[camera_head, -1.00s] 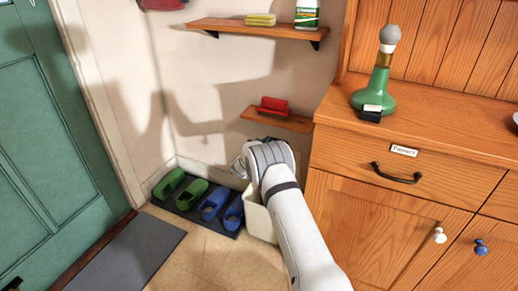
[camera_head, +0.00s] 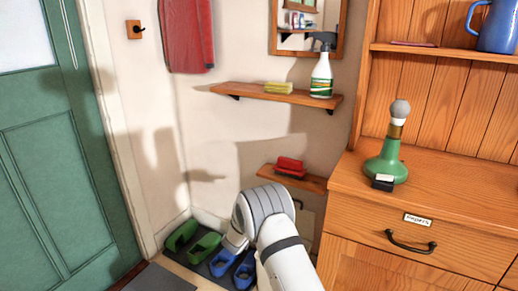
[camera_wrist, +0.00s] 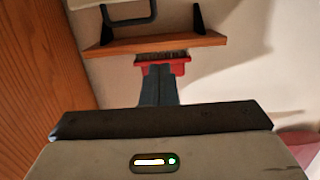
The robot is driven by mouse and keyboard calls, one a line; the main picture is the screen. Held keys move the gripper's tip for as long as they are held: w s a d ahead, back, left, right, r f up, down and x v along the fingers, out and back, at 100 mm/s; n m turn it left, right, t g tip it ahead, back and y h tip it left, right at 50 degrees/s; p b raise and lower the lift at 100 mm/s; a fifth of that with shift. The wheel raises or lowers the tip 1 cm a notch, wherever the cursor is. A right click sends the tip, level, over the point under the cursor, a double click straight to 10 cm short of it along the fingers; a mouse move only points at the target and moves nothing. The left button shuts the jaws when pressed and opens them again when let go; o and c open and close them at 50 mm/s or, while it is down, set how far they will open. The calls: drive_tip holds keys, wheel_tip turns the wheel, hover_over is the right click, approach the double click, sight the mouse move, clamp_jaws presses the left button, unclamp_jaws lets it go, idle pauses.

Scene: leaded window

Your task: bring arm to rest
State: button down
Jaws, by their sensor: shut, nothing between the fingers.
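My arm (camera_head: 267,205) reaches up from the bottom of the head view and bends down at its far end, in front of the wall below the small lower shelf. My gripper is hidden there. In the wrist view my gripper (camera_wrist: 159,84) shows two dark fingers shut together with nothing held. Beyond the fingertips are a red brush (camera_wrist: 178,67) and the wooden lower shelf (camera_wrist: 195,42), which appear upside down. The fingertips overlap the brush in the picture; I cannot tell the gap. In the head view the red brush (camera_head: 289,166) lies on the lower shelf (camera_head: 313,184).
A wooden dresser (camera_head: 350,265) stands close on the right, with a green bottle-shaped lamp base (camera_head: 386,165) on top. An upper shelf (camera_head: 300,98) holds a spray bottle (camera_head: 321,77) and a yellow sponge (camera_head: 279,87). Green shoes (camera_head: 204,247) and blue shoes stand on the floor left of my arm.

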wheel_tip(320, 180, up, 18)
drive_tip(key=s+n+y+p, duration=0.2)
drive_tip(key=y+p, duration=0.4)
drive_tip(key=s+d+r+n+g+y+p, duration=0.2)
drive_tip(key=s+r+n+g+y+p, duration=0.3)
drive_tip(key=s+r, duration=0.65)
drive_tip(key=s+d+r+g+h+p, duration=0.1)
drive_tip(key=s+d+r+g+p, duration=0.1)
drive_tip(key=s, duration=0.9)
drive_tip(key=s+d+r+g+h+p, duration=0.1)
drive_tip(key=s+d+r+p, duration=0.3)
drive_tip(key=s, duration=0.8)
drive_tip(key=s+d+r+m+g+p, duration=0.1)
drive_tip(key=s+d+r+g+p, duration=0.3)
drive_tip(key=s+r, duration=0.3)
drive_tip(key=s+p, duration=0.1)
drive_tip(key=s, duration=0.3)
drive_tip(key=shift+s+h+p, duration=0.4)
